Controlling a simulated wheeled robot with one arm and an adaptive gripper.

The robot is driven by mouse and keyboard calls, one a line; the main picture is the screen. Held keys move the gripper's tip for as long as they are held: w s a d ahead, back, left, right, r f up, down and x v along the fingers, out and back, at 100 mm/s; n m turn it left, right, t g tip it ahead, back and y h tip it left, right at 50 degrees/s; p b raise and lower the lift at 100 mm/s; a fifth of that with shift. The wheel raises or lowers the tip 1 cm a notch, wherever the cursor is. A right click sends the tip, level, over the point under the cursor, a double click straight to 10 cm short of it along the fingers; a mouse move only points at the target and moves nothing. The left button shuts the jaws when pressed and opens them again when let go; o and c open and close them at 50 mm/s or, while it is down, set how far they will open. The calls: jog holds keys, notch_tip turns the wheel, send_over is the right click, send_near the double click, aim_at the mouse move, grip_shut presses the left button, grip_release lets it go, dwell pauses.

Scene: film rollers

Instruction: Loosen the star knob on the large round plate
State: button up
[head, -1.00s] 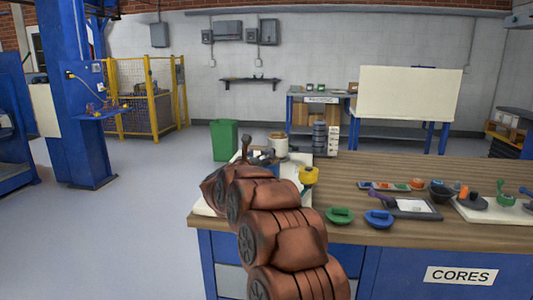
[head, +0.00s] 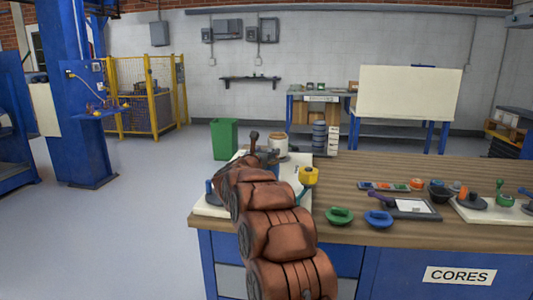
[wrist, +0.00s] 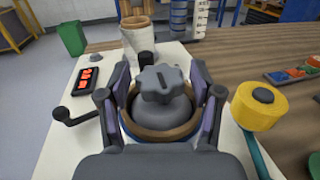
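A dark grey star knob (wrist: 160,83) sits on top of a grey rounded body (wrist: 162,112) in the middle of the wrist view. A tan ring (wrist: 150,134) runs around that body; I take this for the large round plate. My gripper (wrist: 162,85) is open, with one finger left and one right of the knob. A gap shows between each finger and the knob, so the fingers look apart from it. In the head view my arm hides the knob and plate.
A black crank handle (wrist: 75,117) and a box with red digits (wrist: 89,80) lie left. A pale cup (wrist: 137,40) stands behind. Green (head: 339,216) and blue (head: 379,219) knobs sit on the bench right.

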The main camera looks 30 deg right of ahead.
jog(key=c, duration=0.9)
